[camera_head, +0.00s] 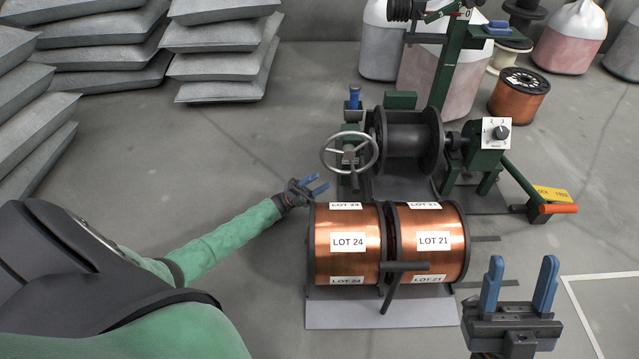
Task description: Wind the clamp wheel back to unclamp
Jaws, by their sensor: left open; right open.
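The clamp wheel (348,137) is a grey spoked handwheel on the left side of the green winding machine. Behind it, a dark empty spool (407,140) sits in the machine. My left gripper (316,184) has blue fingers and is open and empty. It is below and left of the wheel, apart from it in the picture, near the top left of the LOT 24 spool. My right gripper (519,284) is open and empty at the lower right, far from the wheel, with its blue fingers pointing up.
Two copper spools, LOT 24 (347,262) and LOT 21 (434,263), stand side by side in front of the machine. An orange-handled lever (557,209) sticks out at the right. Grey sacks (215,68) are stacked at the back left. Floor left of the wheel is clear.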

